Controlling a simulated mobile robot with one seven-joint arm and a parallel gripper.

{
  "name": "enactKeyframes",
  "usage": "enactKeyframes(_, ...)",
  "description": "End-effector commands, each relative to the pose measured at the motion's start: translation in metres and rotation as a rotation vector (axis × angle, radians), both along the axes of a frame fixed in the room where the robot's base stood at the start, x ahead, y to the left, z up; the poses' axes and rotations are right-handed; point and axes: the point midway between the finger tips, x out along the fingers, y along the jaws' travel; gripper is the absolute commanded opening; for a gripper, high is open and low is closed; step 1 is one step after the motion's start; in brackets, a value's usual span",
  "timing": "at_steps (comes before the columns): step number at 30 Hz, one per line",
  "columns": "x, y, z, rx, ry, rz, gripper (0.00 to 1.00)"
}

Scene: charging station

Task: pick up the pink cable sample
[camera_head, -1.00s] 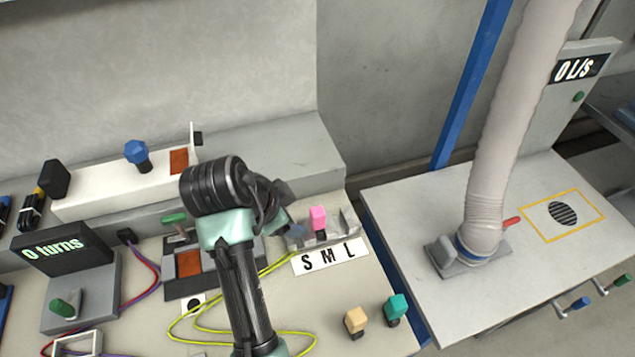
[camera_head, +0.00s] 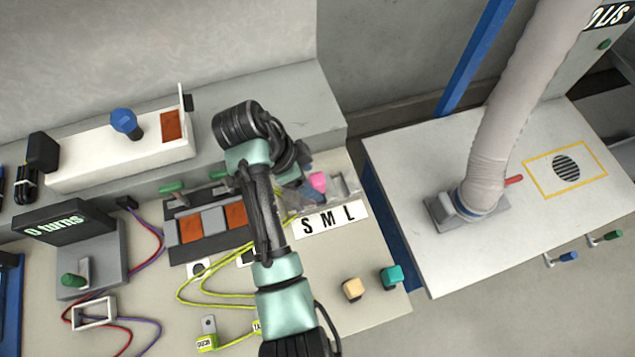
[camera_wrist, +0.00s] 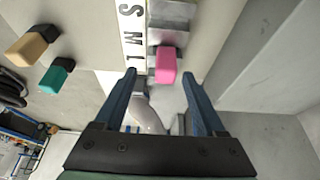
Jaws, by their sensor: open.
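The pink cable sample (camera_head: 317,182) stands in a grey holder (camera_head: 345,187) behind the white S M L label (camera_head: 329,218). In the wrist view the pink sample (camera_wrist: 166,64) lies ahead of my fingertips, between their lines and a little right of the middle. My gripper (camera_wrist: 158,78) is open and empty, with its two blue fingers apart on either side of the view. In the head view my gripper (camera_head: 300,190) is just left of the pink sample and partly hidden by my wrist. I cannot tell the exact gap to the sample.
A beige sample (camera_head: 352,289) and a teal sample (camera_head: 391,276) stand at the bench's front right. Yellow cables (camera_head: 215,290) lie left of my arm. A grey ledge (camera_head: 320,120) rises behind the holder. A thick hose (camera_head: 510,110) stands on the right table.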

Motion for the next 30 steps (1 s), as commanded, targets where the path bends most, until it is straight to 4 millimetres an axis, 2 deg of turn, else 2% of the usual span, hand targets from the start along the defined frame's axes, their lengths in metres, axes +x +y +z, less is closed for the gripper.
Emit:
enactKeyframes(5, 0.004, -0.005, -0.012, -0.001, 0.002, 0.000, 0.72)
enactKeyframes(13, 0.012, -0.016, -0.044, 0.001, 0.002, 0.001, 0.72)
enactKeyframes(22, 0.013, -0.017, -0.049, 0.001, 0.000, 0.001, 0.72)
enactKeyframes(23, 0.013, -0.017, -0.049, 0.001, -0.001, 0.000, 0.69)
enactKeyframes(30, 0.013, -0.017, -0.049, 0.001, 0.000, 0.001, 0.26)
